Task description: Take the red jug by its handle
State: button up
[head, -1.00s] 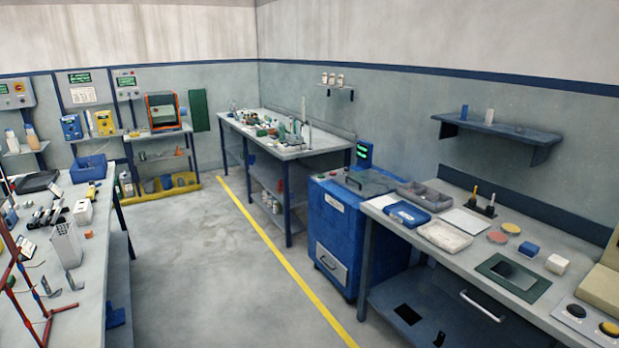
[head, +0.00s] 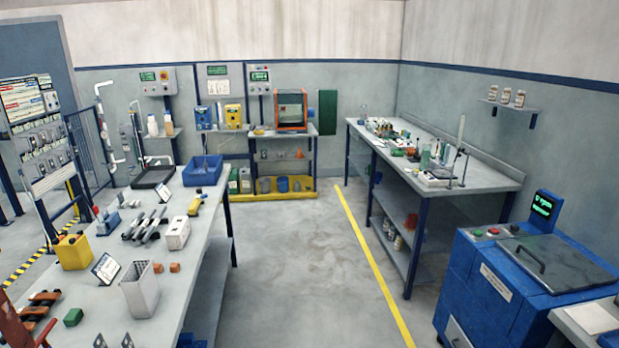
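No jug shows clearly enough to name. A small red object (head: 411,221) stands on the lower shelf of the long bench at the right, partly behind the bench leg; it is too small to tell whether it is a jug, and no handle can be made out. My gripper is not in view.
A long table (head: 207,235) at the left holds a blue bin (head: 202,171), a yellow container (head: 73,251) and a white perforated basket (head: 139,290). The bench (head: 480,172) and a blue machine (head: 520,280) stand at the right. The floor (head: 300,270) between them is clear.

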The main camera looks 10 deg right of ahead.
aim_at(412, 219)
jog(key=i+l+z, duration=0.1)
jog(key=i+z, duration=0.15)
jog(key=i, duration=0.85)
jog(key=i+j+z, duration=0.25)
jog(key=i, duration=0.8)
jog(key=i+z, duration=0.1)
jog(key=i, duration=0.5)
jog(key=i+z, duration=0.15)
jog(key=i, duration=0.45)
jog(key=i+j+z, duration=0.1)
jog(key=i, duration=0.5)
jog(key=i+z, duration=0.3)
jog(key=i, duration=0.25)
